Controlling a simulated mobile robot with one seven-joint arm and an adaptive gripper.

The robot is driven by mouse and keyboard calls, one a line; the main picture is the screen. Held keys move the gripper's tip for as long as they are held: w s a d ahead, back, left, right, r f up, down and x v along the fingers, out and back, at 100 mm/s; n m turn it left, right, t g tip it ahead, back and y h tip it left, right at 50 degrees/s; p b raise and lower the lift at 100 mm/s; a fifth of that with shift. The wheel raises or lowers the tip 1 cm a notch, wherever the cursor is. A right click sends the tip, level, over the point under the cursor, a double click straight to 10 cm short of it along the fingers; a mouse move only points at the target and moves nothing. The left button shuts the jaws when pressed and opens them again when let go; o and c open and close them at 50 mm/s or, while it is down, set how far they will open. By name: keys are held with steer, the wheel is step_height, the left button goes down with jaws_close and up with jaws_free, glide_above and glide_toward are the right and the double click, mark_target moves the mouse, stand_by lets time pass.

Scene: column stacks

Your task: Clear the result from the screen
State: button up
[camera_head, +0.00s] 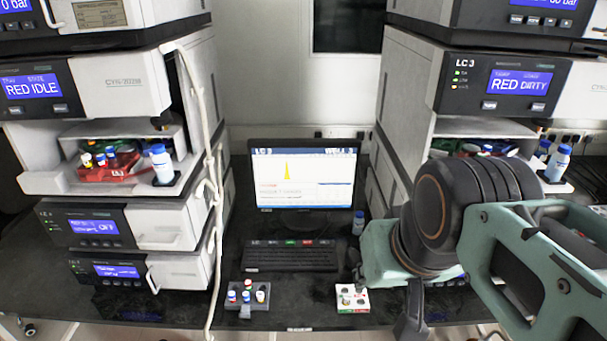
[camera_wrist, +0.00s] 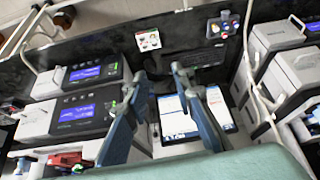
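The monitor screen (camera_head: 303,178) stands at the back centre and shows a yellow peak on a white plot, with small text and a table below. A dark keyboard (camera_head: 290,257) lies in front of it, with a strip of coloured labels (camera_head: 300,243) between the two. In the wrist view the screen (camera_wrist: 175,118) shows partly behind my fingers, and the keyboard (camera_wrist: 203,57) lies above it. My gripper (camera_wrist: 160,78) is open, its two fingers apart with nothing between them. In the head view my arm is at the right, in front of the right stack.
Instrument stacks rise at left (camera_head: 130,230) and right (camera_head: 480,90). A white tube (camera_head: 207,180) hangs along the left stack. A small bottle (camera_head: 358,222) stands right of the monitor.

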jaws_close()
stand_by(1.1)
